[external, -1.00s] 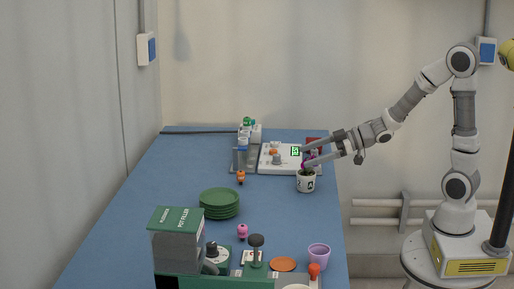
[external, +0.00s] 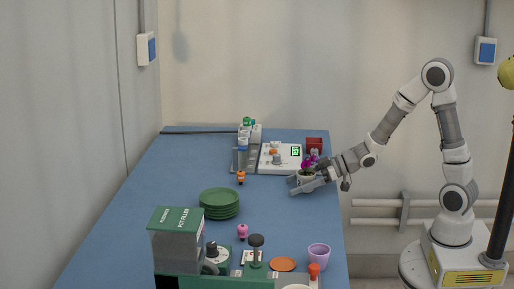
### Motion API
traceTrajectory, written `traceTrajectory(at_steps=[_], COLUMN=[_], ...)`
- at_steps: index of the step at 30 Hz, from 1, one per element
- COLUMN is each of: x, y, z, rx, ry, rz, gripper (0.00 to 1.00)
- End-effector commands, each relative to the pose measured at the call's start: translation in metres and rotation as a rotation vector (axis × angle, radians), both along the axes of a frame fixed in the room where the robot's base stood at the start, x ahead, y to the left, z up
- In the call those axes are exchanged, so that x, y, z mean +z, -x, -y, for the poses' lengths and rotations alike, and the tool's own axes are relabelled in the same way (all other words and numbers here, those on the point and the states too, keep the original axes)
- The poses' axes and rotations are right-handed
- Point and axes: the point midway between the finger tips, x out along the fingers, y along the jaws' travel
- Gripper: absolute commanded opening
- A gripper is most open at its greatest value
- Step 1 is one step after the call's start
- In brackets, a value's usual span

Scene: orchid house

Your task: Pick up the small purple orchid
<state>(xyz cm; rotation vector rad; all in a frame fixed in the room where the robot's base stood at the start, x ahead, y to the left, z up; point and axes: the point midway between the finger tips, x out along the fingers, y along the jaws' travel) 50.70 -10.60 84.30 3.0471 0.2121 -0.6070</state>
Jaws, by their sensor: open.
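The small purple orchid (external: 308,163) stands upright in a white pot near the right edge of the blue table. My gripper (external: 292,186) is low at the pot, reaching in from the right. Its open fingers extend leftward around the pot, with the near finger crossing in front and hiding most of the pot's lower part. I cannot tell whether either finger touches the pot.
Behind the orchid are a white device with a green display (external: 295,151) and a dark red box (external: 314,144). Green saucers (external: 220,212) are stacked to the left. A purple pot (external: 319,257) and orange saucer (external: 283,264) are nearer.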

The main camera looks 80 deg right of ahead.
Motion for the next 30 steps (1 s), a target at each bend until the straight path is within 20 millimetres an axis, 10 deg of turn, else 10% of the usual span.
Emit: traceTrajectory(at_steps=[7, 22, 30], x=[0.0003, 0.0001, 0.0018], y=[-0.0016, -0.0014, -0.0015], z=[-0.0001, 0.0, 0.0], rx=[0.0, -0.001, -0.001], ry=[0.0, 0.0, 0.0], rz=[0.001, 0.0, 0.001], gripper=[0.98, 0.08, 0.07])
